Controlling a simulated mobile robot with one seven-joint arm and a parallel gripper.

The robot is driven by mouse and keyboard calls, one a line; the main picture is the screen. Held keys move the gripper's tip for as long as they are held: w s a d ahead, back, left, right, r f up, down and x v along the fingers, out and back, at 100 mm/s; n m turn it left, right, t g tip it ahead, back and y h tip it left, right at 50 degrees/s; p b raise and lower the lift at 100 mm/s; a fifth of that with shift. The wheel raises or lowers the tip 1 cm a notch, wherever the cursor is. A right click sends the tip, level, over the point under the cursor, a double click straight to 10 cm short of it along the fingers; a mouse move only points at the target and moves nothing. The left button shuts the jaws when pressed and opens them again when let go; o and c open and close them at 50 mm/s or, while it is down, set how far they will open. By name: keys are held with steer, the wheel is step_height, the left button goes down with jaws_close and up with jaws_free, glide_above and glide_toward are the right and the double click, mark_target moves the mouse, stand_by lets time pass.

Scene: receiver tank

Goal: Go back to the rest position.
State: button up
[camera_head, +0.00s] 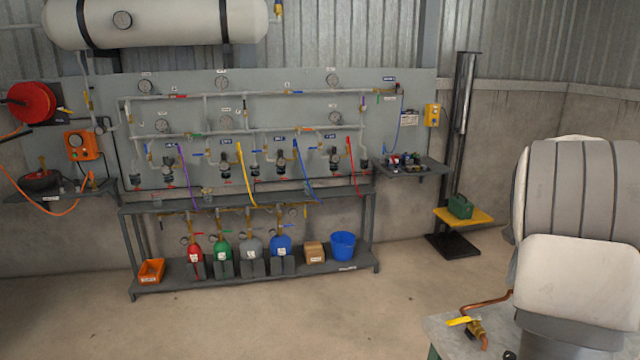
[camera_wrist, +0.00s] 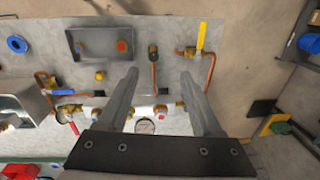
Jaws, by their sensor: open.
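My gripper (camera_wrist: 160,76) shows in the wrist view with its two grey fingers spread apart and nothing between them. It hangs over a grey bench top (camera_wrist: 215,122) that carries copper pipes and valves. A yellow-handled valve (camera_wrist: 201,37) is beyond the right finger, and a blue-handled valve (camera_wrist: 62,92) is left of the left finger. A round gauge (camera_wrist: 145,126) shows between the fingers, low in the picture. I cannot tell the gap between the fingers and the fittings. The gripper does not show in the head view.
In the head view, a pipe panel (camera_head: 300,110) with gauges stands at the wall under a white tank (camera_head: 160,22). A shelf (camera_head: 200,278) below holds coloured cylinders and a blue bucket (camera_head: 342,245). A bench corner (camera_head: 440,335) is at lower right. The floor (camera_head: 330,310) between is clear.

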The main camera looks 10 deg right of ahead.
steer(key=s+a+r+n+t, duration=0.15)
steer(key=a+r+n, duration=0.35)
steer(key=a, duration=0.6)
steer(key=s+a+n+t, duration=0.3)
steer(key=s+a+n, duration=0.9)
steer(key=s+a, duration=0.5)
steer(key=a, duration=0.4)
steer(key=shift+s+a+r+n, duration=0.2)
steer(key=shift+a+r+n, duration=0.05)
steer(key=shift+r+n, duration=0.15)
steer(key=shift+c, duration=1.3)
steer(key=shift+d, duration=0.25)
